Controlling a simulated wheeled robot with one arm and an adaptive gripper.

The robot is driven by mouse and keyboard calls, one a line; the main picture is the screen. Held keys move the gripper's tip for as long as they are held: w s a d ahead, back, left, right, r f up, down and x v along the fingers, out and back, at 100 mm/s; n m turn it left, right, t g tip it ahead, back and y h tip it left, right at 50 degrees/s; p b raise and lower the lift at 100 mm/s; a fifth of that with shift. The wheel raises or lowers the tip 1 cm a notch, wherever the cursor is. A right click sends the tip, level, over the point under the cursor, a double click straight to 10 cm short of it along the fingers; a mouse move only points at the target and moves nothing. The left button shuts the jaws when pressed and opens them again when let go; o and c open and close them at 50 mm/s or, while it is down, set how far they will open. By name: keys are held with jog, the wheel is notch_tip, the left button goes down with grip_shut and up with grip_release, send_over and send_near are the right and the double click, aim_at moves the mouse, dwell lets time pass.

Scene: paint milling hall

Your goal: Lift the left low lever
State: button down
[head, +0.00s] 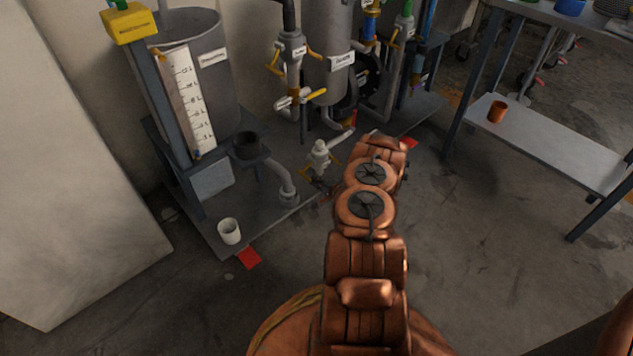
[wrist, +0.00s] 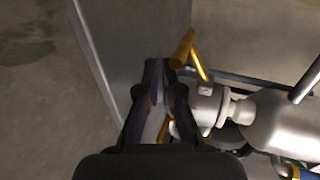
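In the wrist view, a yellow lever (wrist: 183,47) sticks up from the grey valve body (wrist: 208,104), just beyond and right of the fingertips. Another bit of yellow shows low between the fingers. My gripper (wrist: 160,66) has its fingertips close together, with no lever visibly clamped between them. In the head view my copper arm hides the gripper.
A grey tank with a scale strip (head: 190,102) stands on a platform (head: 215,220) at left, with a white cup (head: 229,231) near its front edge. Other yellow-handled valves (head: 291,50) rise above. A shelf table (head: 560,146) stands at right; the floor between is clear.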

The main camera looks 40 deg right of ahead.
jog(key=shift+a, duration=0.65)
jog(key=shift+a+r+p, duration=0.45)
jog(key=shift+a+p, duration=0.1)
jog(key=shift+w+a, duration=0.15)
jog(key=shift+a, duration=0.1)
jog(key=shift+d+r, duration=0.3)
jog(key=shift+d, duration=0.05)
jog(key=shift+a+r+p, duration=0.1)
jog(key=shift+r+p, duration=0.45)
jog(key=shift+r, duration=0.15)
